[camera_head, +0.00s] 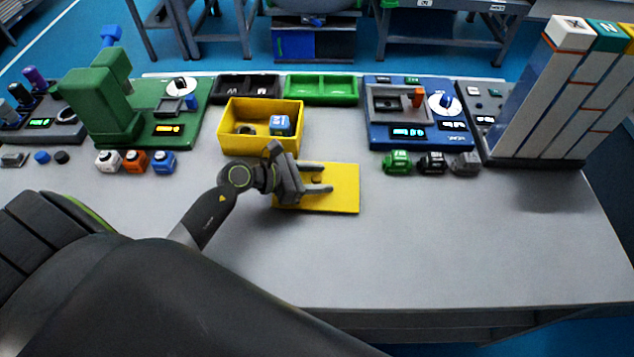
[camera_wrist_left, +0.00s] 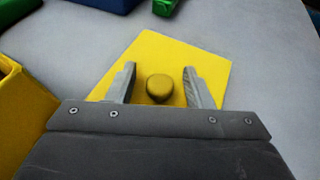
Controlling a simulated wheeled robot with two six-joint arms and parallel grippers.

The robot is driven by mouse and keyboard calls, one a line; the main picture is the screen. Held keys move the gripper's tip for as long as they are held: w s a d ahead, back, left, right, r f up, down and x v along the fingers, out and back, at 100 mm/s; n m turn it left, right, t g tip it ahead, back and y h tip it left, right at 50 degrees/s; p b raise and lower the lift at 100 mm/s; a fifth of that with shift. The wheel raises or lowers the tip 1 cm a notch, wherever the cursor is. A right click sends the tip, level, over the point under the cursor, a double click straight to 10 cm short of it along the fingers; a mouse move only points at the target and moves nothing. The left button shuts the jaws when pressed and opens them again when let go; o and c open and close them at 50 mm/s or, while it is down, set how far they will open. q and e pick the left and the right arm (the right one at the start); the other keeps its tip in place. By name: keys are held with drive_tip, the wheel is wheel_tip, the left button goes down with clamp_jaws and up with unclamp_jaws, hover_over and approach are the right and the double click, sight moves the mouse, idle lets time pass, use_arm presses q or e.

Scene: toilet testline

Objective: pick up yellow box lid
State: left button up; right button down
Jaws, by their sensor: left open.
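The yellow box lid (camera_head: 343,194) lies flat on the grey table, just in front and to the right of the open yellow box (camera_head: 262,148). A round yellow knob (camera_wrist_left: 159,88) stands up from the lid (camera_wrist_left: 178,51) in the left wrist view. My left gripper (camera_head: 326,183) is open over the lid. In the left wrist view its two fingers (camera_wrist_left: 160,88) stand on either side of the knob, with a gap on both sides. The box holds a blue block (camera_head: 280,124) and a dark item. My right gripper is not in view.
Black (camera_head: 246,88) and green (camera_head: 322,89) trays stand behind the box. A green machine (camera_head: 105,105) is at left, a blue station (camera_head: 418,112) at right, and a tall white-and-grey stack (camera_head: 550,95) far right. Small coloured blocks line both sides. The table front is clear.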

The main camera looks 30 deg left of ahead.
use_arm(q)
drive_tip(key=c, duration=1)
